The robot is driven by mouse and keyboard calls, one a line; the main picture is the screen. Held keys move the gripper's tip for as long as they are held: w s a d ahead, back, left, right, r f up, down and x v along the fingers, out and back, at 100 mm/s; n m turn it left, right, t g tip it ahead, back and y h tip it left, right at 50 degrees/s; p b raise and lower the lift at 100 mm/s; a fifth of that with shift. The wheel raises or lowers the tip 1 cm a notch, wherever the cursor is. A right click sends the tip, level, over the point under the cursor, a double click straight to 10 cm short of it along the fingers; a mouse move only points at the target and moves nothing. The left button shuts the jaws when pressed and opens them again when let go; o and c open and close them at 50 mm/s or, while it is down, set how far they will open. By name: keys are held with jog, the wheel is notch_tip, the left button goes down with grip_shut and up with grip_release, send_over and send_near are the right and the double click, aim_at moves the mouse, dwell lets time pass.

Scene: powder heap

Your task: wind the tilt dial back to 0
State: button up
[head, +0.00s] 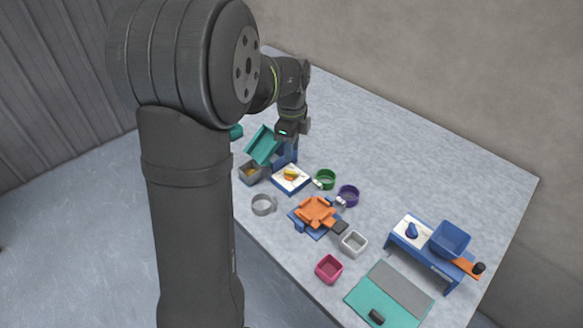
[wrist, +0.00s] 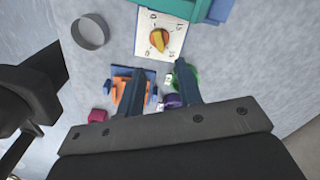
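The tilt dial is a yellow and red-orange knob (head: 290,174) on a white marked plate (head: 302,186), just in front of a tilted teal tray (head: 263,145) on a blue stand. In the wrist view the knob (wrist: 159,40) sits near the top centre, on its white plate (wrist: 145,48) with dark marks too small to read. My gripper (wrist: 159,69) is open and empty, its two fingers apart below the knob in that view. In the head view my gripper (head: 287,146) is above and behind the dial, near the teal tray. The knob is clear of the fingers.
A grey bin (head: 250,174) stands below the teal tray. Grey (head: 264,205), green (head: 324,180) and purple (head: 347,196) rings, an orange piece on a blue base (head: 314,212), white (head: 354,243) and pink (head: 329,269) cups lie nearby. A blue stand with bin (head: 450,240) is at right.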

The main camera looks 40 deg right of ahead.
aim_at(291, 172)
notch_tip(291, 172, down, 8)
jog(key=shift+f, duration=0.1)
jog(key=shift+c, duration=0.2)
grip_shut()
